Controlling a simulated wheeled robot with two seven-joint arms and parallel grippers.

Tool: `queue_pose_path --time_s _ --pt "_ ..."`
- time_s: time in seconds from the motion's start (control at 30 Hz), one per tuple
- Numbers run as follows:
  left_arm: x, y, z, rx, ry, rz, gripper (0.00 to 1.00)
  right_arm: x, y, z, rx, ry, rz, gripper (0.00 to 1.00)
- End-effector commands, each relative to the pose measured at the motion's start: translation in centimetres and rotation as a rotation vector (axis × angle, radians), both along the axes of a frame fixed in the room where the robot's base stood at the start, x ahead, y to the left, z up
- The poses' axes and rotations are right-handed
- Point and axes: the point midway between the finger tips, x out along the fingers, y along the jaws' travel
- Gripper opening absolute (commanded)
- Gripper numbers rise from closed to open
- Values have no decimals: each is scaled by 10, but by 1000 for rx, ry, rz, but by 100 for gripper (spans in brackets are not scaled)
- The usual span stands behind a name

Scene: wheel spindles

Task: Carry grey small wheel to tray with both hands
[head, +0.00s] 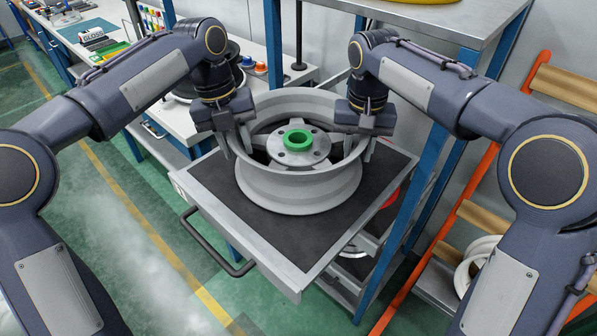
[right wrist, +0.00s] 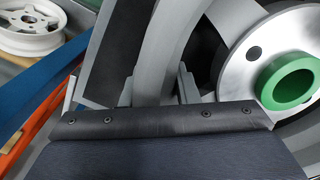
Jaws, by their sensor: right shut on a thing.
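The grey wheel (head: 300,190) has a spoked centre with a green ring (head: 297,140) in its hub. It lies flat, hub up, over the dark mat of the pulled-out tray (head: 215,185); whether it touches the mat is hard to tell. My right gripper (head: 366,148) is shut on the right side of the wheel's rim. In the right wrist view, the rim (right wrist: 160,50) runs between its fingers and the green ring (right wrist: 288,82) is at the right. My left gripper (head: 235,143) is at the left side of the rim, its fingers partly hidden against it.
A black handle (head: 215,250) sticks out from the tray's front left. Blue rack posts (head: 415,170) stand close on the right, with an orange-framed rack (head: 455,215) beyond. A white wheel (right wrist: 30,28) lies there. A workbench (head: 90,35) stands at the back left.

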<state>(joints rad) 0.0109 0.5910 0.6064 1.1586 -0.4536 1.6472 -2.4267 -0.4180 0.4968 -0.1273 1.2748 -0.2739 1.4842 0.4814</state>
Motion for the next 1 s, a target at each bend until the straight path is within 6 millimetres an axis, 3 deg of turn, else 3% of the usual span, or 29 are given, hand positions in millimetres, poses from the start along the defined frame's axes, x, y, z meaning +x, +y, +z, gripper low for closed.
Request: queue_pose_path --time_s 0.17,0.2,0.37,0.7,1.0 --pt "0 0 -14 -2 -3 -4 0 1 -1 -14 0 -4 0 0" --pt "0 0 -15 0 -1 -4 30 0 -1 -15 -1 -1 0 29" --pt "0 0 -12 0 0 -3 51 0 -1 -13 -1 -1 0 50" --pt "1 0 -8 -1 -1 -1 51 0 0 -12 0 0 0 50" --pt "4 7 38 -3 -4 -1 51 0 0 -12 0 0 0 50"
